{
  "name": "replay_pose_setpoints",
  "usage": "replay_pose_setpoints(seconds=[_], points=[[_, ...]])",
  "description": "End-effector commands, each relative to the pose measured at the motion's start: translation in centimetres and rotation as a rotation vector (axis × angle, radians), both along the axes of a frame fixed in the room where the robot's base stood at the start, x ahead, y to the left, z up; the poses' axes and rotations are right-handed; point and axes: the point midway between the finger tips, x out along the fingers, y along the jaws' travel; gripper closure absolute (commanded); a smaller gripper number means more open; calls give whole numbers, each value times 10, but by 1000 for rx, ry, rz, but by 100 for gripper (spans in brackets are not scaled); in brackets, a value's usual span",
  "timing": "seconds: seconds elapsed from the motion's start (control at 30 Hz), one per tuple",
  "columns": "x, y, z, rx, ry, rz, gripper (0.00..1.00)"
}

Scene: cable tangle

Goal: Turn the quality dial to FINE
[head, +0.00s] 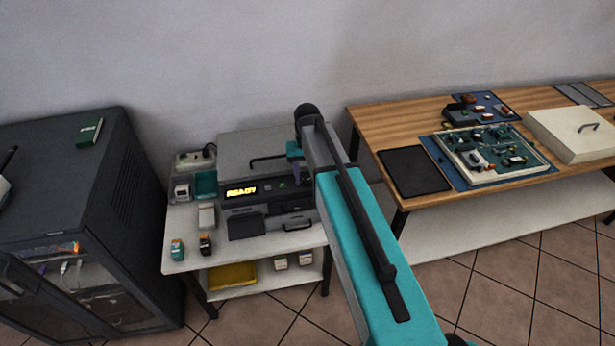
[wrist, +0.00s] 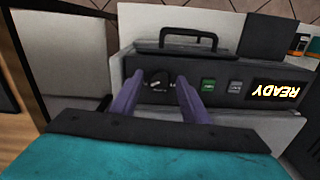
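The printer (head: 260,200) stands on a small white table, its lit display (head: 241,191) facing out. In the wrist view the display (wrist: 277,90) reads READY upside down. The quality dial (wrist: 156,79) is a small dark knob with a light pointer mark on the dark front panel. Its printed labels are too small to read. My gripper (wrist: 157,92) has two purple fingers spread apart, with the dial showing between their tips. I cannot tell whether the tips touch the panel. In the head view my arm hides the dial and most of my gripper.
A green button (wrist: 208,86) and a grey button (wrist: 235,87) sit beside the dial. Small cartridges (head: 205,244) lie at the table's front left. A dark cabinet (head: 70,200) stands left, a wooden workbench (head: 375,122) right.

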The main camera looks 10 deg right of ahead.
Motion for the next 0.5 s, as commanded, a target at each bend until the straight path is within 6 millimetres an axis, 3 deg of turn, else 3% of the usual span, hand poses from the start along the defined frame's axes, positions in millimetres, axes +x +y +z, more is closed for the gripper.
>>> replay_pose_setpoints(seconds=[0.27,0.5], points=[[0,0,1,0,1,0,58],[0,0,13,0,-1,0,58]])
